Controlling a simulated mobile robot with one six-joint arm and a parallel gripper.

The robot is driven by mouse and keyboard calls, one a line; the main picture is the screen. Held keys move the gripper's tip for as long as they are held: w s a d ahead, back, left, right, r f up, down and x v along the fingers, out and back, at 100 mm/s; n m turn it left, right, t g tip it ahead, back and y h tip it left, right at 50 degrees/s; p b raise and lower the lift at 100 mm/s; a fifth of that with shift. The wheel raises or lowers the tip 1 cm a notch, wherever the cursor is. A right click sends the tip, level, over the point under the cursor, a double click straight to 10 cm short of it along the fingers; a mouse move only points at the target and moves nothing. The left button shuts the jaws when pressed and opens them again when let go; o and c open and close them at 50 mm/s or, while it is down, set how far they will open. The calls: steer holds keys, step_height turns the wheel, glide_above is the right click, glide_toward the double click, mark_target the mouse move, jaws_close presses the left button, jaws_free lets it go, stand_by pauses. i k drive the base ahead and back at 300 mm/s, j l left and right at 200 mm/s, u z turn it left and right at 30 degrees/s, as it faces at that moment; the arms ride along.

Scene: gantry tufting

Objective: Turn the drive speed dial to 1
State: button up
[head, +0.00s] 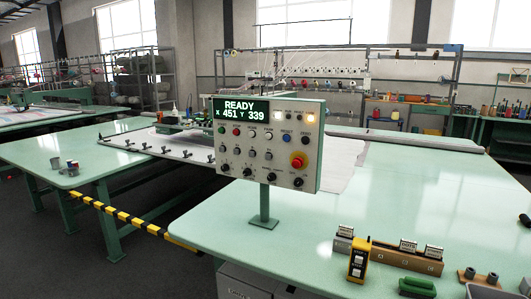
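A control panel (262,143) stands on a green post above the front table. Its display (240,109) reads READY, X 451, Y 339. Along its lower edge is a row of black dials, including a left one (225,167), a second one (247,172), a third one (271,177) and a right one (298,182). Their labels and pointer positions are too small to read, so I cannot tell which is the drive speed dial or where it is set. My gripper is not in view.
A red stop button (298,161) sits above the right dial. The green front table (400,185) is largely clear around the post. A yellow handheld device (359,260), wooden block (405,257) and green-handled object (417,287) lie at front right. A yellow-black striped barrier (122,216) is at left.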

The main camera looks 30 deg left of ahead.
mark_target(225, 167)
steer(key=u, duration=1.4)
